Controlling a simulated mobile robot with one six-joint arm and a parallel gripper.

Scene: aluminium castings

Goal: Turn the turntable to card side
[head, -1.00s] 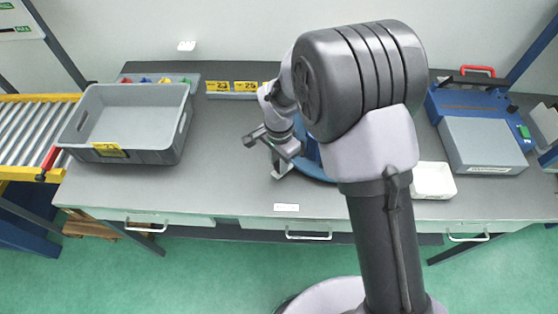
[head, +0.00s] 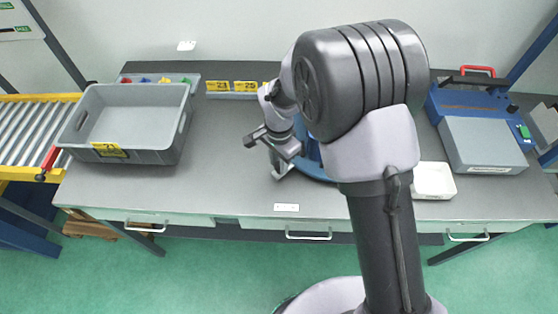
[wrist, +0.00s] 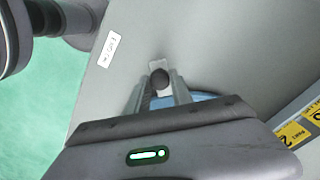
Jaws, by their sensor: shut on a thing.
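The blue turntable (head: 318,174) stands on the grey table and is mostly hidden behind my arm in the head view. In the wrist view a strip of its blue edge (wrist: 200,98) shows just beyond my gripper's body. A dark round knob (wrist: 160,79) on a light tab sits between my fingertips in the wrist view. My gripper (wrist: 158,88) is shut on this knob, at the turntable's left side in the head view (head: 281,171). The card side and any marking on the turntable cannot be made out.
A grey crate (head: 150,157) stands on the left of the table (head: 230,180), beside a roller conveyor (head: 30,135). A small white tray (head: 434,195) and a blue-grey machine (head: 480,145) are on the right. Yellow number labels (head: 217,86) stand at the back.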

